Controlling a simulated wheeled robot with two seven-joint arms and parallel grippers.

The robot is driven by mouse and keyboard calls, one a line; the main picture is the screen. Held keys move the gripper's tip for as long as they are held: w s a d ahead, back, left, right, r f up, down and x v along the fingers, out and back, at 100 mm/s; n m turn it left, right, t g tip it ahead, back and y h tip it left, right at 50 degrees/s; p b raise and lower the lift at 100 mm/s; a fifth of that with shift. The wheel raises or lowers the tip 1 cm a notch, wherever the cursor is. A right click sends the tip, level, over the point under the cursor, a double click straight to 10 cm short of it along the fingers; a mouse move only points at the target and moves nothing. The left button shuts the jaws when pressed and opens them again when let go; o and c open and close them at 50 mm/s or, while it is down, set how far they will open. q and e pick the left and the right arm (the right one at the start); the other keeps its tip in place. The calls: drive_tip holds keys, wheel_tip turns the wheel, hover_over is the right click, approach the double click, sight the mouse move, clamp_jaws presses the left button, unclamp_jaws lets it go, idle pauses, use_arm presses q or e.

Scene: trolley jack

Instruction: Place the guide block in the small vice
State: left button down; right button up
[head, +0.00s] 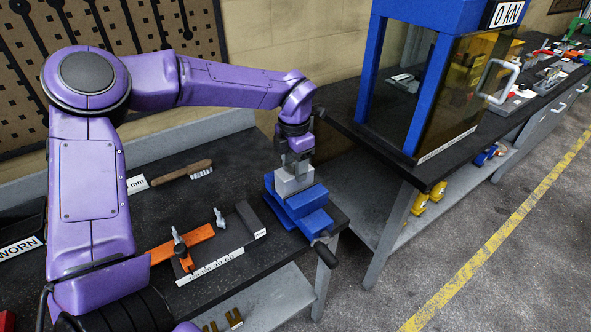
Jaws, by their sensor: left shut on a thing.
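The small vice (312,222) is blue and stands at the right end of the dark workbench, its handle towards the front right. My left gripper (298,166) is above it, pointing down. It is shut on a light grey block, the guide block (293,184). The block is at the vice's jaws; I cannot tell whether it is seated between them or just above. The gripper partly hides the block's top. My right gripper is not in view.
A wire brush (183,173) lies at the back of the bench. Orange parts (182,243) and a dark grey bar (250,220) lie left of the vice. A blue-framed press (424,80) stands on another bench at right.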

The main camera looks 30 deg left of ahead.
use_arm(q)
drive_tip(key=shift+w+d+f, duration=0.1)
drive_tip(key=shift+w+f, duration=0.05)
drive_tip(key=shift+f, duration=0.4)
drive_tip(key=shift+w+f, duration=0.15)
drive_tip(key=shift+f, duration=0.4)
drive_tip(key=shift+s+r, duration=0.1)
drive_tip(key=shift+s, duration=0.1)
drive_tip(key=shift+c, duration=2.1)
unclamp_jaws()
drive_tip(key=shift+f, duration=0.25)
drive_tip(key=shift+r, duration=0.6)
wheel_tip(320, 180, up, 11)
drive_tip(key=b, duration=0.1)
drive_tip(key=shift+r, duration=0.1)
